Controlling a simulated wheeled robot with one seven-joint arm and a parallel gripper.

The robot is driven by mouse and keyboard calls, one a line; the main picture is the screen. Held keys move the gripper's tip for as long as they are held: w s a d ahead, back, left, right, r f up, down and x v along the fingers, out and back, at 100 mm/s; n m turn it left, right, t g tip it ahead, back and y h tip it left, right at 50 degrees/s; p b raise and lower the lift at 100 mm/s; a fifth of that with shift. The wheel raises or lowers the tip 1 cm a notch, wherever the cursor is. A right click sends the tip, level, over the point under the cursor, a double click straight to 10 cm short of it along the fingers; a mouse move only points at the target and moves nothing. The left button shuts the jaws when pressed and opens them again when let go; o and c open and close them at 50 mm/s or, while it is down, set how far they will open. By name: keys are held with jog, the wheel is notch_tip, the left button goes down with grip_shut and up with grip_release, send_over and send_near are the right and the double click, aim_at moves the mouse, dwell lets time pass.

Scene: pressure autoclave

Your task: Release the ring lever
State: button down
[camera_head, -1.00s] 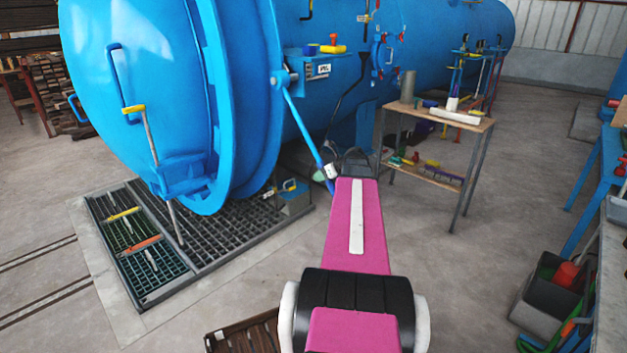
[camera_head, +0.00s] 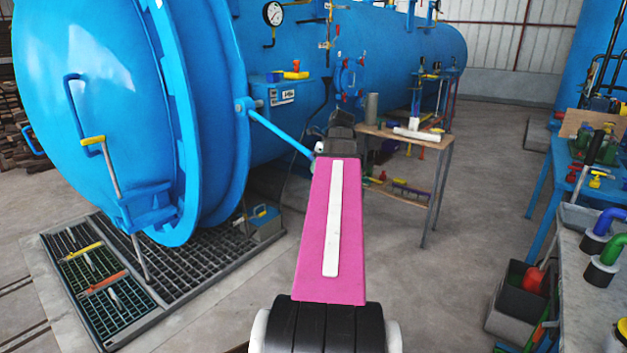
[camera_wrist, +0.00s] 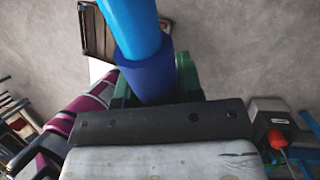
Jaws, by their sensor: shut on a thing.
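The ring lever (camera_head: 280,132) is a light blue bar on the right side of the autoclave door ring (camera_head: 178,90). It slopes down to the right from its pivot, and its far end meets the end of my arm. In the wrist view the lever (camera_wrist: 130,28) runs into a dark blue grip (camera_wrist: 150,68). My gripper (camera_wrist: 152,88) is shut on this grip, with green fingers on both sides. In the head view my pink arm hides most of the gripper. The big blue domed door (camera_head: 85,110) stands against the ring.
A wooden work table (camera_head: 440,150) with tools stands behind my arm to the right. A floor grating (camera_head: 200,270) lies below the door. A workbench (camera_head: 575,250) and a dark bin (camera_head: 520,295) are on the right. Open concrete floor lies between.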

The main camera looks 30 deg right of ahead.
jog(key=shift+g+h, duration=0.3)
jog(key=shift+g, duration=0.3)
jog(key=shift+s+a+v, duration=0.1)
jog(key=shift+s+v, duration=0.05)
jog(key=shift+v, duration=0.9)
jog(key=shift+s+a+v, duration=0.1)
jog(key=shift+a+v, duration=0.05)
jog(key=shift+v, duration=0.95)
jog(key=c, duration=0.8)
grip_release()
jog(key=shift+r, duration=0.15)
jog(key=v, duration=1)
jog(key=shift+s+d+r, duration=0.1)
jog(key=shift+s+r, duration=0.05)
jog(key=shift+r, duration=0.15)
